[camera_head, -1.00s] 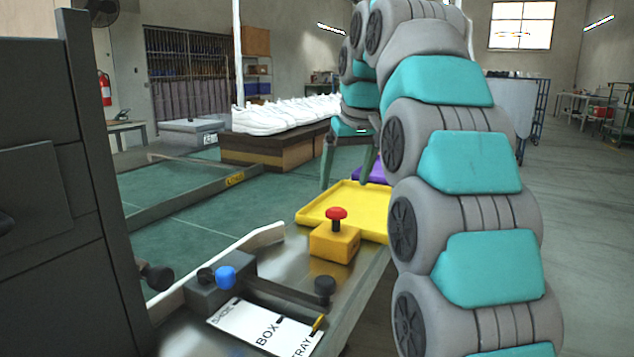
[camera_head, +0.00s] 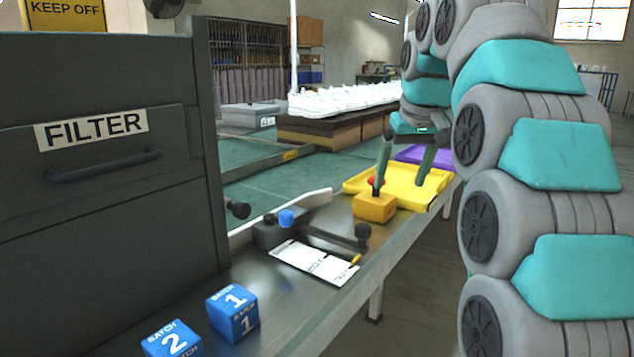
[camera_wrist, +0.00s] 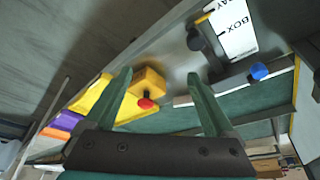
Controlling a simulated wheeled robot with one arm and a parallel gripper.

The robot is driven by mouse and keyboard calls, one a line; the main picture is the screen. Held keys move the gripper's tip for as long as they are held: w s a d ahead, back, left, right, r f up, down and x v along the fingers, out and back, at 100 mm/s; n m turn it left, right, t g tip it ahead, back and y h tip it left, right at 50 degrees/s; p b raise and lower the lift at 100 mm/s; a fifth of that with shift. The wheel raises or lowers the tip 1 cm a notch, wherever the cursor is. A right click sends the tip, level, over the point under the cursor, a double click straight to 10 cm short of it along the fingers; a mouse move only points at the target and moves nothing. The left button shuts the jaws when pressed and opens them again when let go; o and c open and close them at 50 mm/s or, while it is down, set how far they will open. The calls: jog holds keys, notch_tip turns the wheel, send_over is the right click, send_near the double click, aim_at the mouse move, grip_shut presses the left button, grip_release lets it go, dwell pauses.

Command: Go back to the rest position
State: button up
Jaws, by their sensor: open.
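My gripper (camera_head: 405,165) is open and empty. In the head view its two green fingers point down over the yellow tray and the yellow button box, and one finger partly covers the red button. The yellow box (camera_head: 374,208) with a red button (camera_wrist: 146,103) stands on the metal bench, by the yellow tray (camera_head: 430,203). My arm curves up along the right side of the head view.
A grey cabinet with a FILTER drawer (camera_head: 100,140) stands at left. Blue batch cubes (camera_head: 233,312) (camera_head: 172,341) sit on the bench front. A lever device with a blue knob (camera_head: 287,218) and a white card (camera_head: 312,262) lie mid-bench. White shoes (camera_head: 340,98) line the back.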

jog(key=s+f+g, duration=0.3)
jog(key=s+f, duration=1.2)
jog(key=s, duration=0.4)
jog(key=s+f+m+g, duration=0.1)
jog(key=s+f+g, duration=0.2)
jog(key=s+f, duration=1.3)
jog(key=s, duration=0.3)
jog(key=shift+s+a+m+h, duration=0.25)
jog(key=shift+s+m+h, duration=0.05)
